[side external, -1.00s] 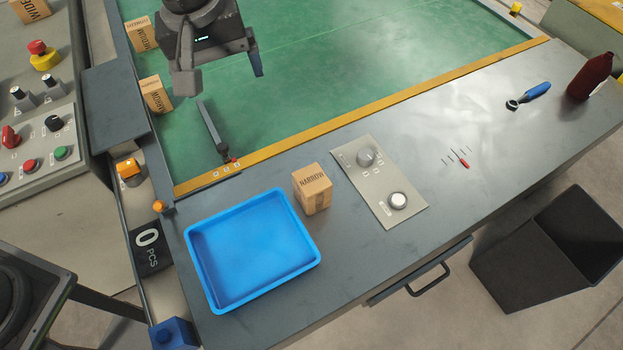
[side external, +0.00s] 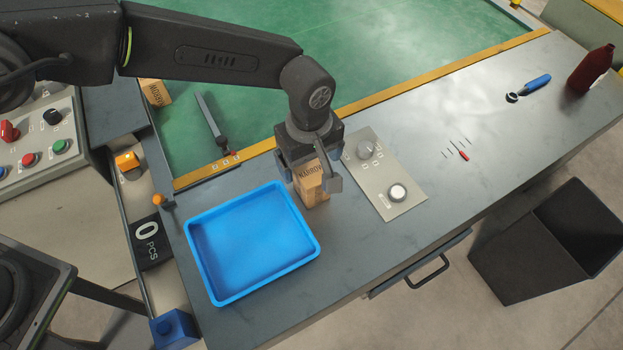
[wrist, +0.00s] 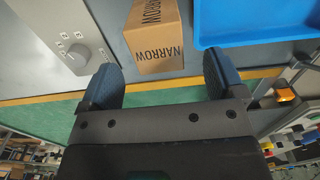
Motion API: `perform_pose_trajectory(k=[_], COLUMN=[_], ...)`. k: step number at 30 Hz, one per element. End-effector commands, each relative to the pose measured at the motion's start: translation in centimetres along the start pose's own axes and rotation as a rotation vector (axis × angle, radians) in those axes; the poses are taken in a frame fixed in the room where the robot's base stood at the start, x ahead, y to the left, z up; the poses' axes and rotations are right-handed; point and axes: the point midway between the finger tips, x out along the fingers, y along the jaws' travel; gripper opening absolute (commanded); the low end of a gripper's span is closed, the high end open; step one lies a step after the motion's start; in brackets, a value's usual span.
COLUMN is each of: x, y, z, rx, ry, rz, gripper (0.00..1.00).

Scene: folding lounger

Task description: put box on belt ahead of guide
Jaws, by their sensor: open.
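A cardboard box marked NARROW (side external: 313,186) stands upright on the grey bench beside the blue tray. My gripper (side external: 312,180) is over this box with its jaws apart, and it partly hides the box's top in the side view. In the wrist view the box (wrist: 155,38) lies ahead of and between the two open fingers (wrist: 163,75), with gaps on both sides. The green belt (side external: 400,45) lies behind the yellow edge strip. The dark guide arm (side external: 212,122) lies over the belt's near left corner.
A blue tray (side external: 213,285) sits just left of the box. A panel with knobs (side external: 385,175) is close on its right. A blue-handled tool (side external: 535,85) and red bottle (side external: 590,70) are far right. Another box (side external: 156,93) sits at the belt's left edge.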

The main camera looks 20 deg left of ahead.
Motion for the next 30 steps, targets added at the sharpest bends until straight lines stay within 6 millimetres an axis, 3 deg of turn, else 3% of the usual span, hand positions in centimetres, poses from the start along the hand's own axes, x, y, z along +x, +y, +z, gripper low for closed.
perform_pose_trajectory(k=[5,15,23,30], x=[1.2,5.5,5.7,5.7], y=[0.0,0.2,0.3,0.3], z=[0.0,0.2,0.2,0.2], rx=[0.001,0.000,0.000,0.000], ry=[0.000,0.001,0.001,0.001], rz=[-0.001,0.001,0.004,0.003], gripper=[0.88,0.88,0.88,0.66])
